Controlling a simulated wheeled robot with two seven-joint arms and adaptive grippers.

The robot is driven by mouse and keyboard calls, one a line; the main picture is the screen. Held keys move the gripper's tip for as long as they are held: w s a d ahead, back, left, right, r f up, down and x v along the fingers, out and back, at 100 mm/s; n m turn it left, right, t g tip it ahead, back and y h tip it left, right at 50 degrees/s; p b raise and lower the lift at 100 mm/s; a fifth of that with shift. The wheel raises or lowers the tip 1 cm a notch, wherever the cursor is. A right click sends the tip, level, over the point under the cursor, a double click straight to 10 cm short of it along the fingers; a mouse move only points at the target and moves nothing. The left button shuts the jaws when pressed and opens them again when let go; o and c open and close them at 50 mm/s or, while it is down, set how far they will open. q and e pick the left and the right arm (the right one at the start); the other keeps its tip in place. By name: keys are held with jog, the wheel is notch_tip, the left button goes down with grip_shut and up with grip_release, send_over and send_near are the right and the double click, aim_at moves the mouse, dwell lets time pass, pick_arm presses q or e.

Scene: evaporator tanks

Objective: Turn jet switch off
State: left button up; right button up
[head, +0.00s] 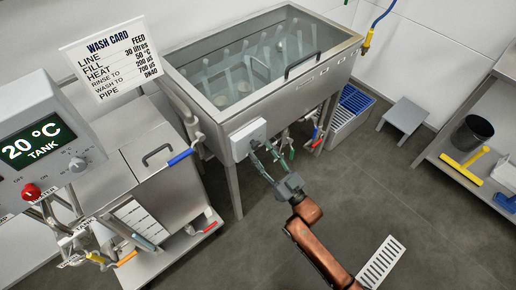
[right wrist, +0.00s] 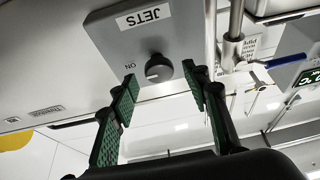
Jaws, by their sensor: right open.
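The jet switch is a dark round knob (right wrist: 158,68) on a grey box labelled JETS (right wrist: 138,30) in the right wrist view. The word ON shows beside the knob, and a small pale mark shows on the knob's face. The same box (head: 247,138) sits on the front of the glass-topped tank in the head view, where the knob is hidden. My right gripper (head: 264,152) is open in front of the box. In the right wrist view its green-padded fingers (right wrist: 161,76) stand on either side of the knob, with visible gaps. My left gripper is out of view.
The steel tank (head: 270,102) stands on legs above the floor. Left are a control panel (head: 50,145) reading 20 °C, a smaller steel unit with a blue handle (head: 180,157), and valves. Pipes and a red-handled valve (head: 317,137) hang right of the box. Floor in front is open.

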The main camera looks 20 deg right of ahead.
jog(key=shift+x, duration=0.95)
jog(key=c, duration=1.1)
